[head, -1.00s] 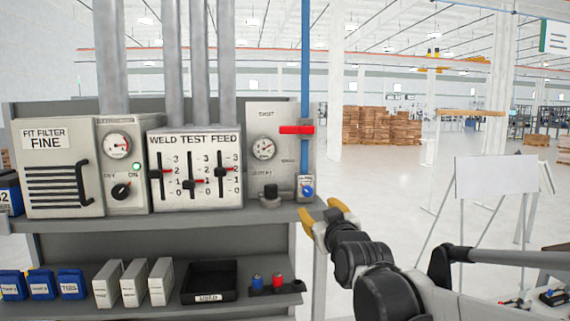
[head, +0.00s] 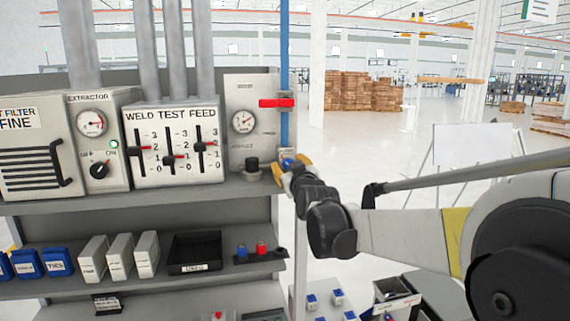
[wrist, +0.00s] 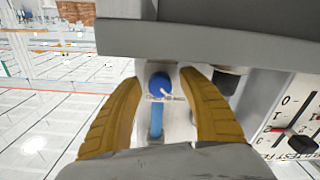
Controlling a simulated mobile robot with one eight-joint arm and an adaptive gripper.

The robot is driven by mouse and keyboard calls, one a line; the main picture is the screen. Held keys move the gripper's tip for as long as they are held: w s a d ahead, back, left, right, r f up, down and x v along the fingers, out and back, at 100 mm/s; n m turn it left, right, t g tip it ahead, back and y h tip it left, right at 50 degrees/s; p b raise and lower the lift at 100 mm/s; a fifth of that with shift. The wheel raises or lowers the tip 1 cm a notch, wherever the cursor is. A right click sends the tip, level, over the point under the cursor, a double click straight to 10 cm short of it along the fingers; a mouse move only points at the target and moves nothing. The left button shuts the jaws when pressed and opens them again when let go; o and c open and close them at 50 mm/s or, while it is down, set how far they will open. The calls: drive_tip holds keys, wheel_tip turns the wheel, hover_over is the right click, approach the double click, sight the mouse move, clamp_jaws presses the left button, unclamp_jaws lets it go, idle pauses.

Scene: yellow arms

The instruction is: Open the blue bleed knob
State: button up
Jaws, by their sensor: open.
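The blue bleed knob (wrist: 159,83) sits on a pale fitting (wrist: 174,118) at the end of the blue pipe (wrist: 156,122). In the wrist view it lies between the two yellow fingers of my gripper (wrist: 160,80), with a gap on each side. A white mark shows on its face. In the head view my gripper (head: 289,165) is at the knob (head: 287,162), which is partly hidden by the fingers. My gripper is open. I cannot tell whether the fingers touch the fitting.
A red lever (head: 276,103) crosses the blue pipe above. A gauge panel (head: 252,92) and a black knob (head: 252,163) stand just left. The grey shelf edge (head: 130,198) runs below the panels.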

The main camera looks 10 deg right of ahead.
drive_tip(key=shift+s, duration=0.1)
clamp_jaws()
drive_tip(key=m+b, duration=0.2)
drive_tip(key=m, duration=0.2)
drive_tip(key=shift+f+m+b, duration=0.1)
drive_tip(key=shift+m+b, duration=0.2)
drive_tip(key=m+b, duration=0.2)
drive_tip(key=m, duration=0.3)
drive_tip(key=shift+m, duration=0.3)
idle(0.4)
unclamp_jaws()
